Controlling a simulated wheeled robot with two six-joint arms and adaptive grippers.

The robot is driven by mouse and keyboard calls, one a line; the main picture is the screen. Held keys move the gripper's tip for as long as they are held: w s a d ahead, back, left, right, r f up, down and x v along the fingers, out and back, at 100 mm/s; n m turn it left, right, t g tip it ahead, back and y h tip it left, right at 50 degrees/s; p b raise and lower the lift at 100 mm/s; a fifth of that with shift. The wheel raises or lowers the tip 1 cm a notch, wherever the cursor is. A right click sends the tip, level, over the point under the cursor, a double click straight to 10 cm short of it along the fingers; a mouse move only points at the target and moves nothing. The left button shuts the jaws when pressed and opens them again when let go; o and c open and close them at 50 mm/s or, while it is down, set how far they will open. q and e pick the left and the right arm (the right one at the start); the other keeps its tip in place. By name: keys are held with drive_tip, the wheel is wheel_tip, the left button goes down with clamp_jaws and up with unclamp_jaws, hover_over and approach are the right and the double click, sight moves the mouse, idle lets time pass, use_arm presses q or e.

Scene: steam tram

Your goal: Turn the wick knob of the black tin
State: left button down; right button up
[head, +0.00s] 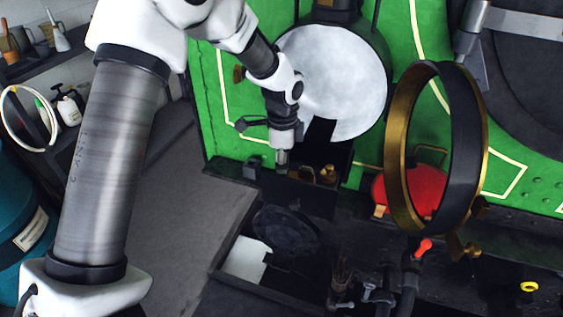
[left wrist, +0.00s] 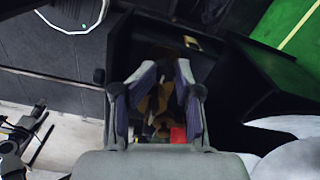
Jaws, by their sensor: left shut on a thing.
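The black tin (head: 305,198) stands open-topped below the big round pale lens, with small brass parts (head: 327,174) at its top. My left gripper (head: 282,170) reaches down from above to the tin's left part. In the left wrist view the two fingers (left wrist: 164,75) point into the dark tin (left wrist: 120,45) and close in on brass parts (left wrist: 158,103). The gripper is shut on what seems to be the brass wick knob; the fingers largely hide it. A small red patch shows below between the fingers. My right gripper is not in view.
The pale round lens (head: 340,82) is on the green engine front (head: 222,110) just behind my left wrist. A large brass-and-black ring (head: 400,150) stands to the right, before a red lamp part (head: 425,192). An open dark box (head: 225,268) lies in front. Grey floor is free at left.

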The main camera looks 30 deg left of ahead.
use_arm(q)
drive_tip(key=shift+s+f, duration=0.1)
drive_tip(key=shift+f, duration=0.1)
drive_tip(key=c, duration=1)
unclamp_jaws()
drive_tip(key=shift+o, duration=0.2)
drive_tip(key=shift+w+d, duration=0.1)
drive_tip(key=shift+w, duration=0.25)
drive_tip(key=shift+s+r, duration=0.1)
drive_tip(key=shift+r, duration=0.05)
drive_tip(key=shift+r, duration=0.25)
wheel_tip(320, 180, up, 11)
drive_tip(key=shift+r, duration=0.2)
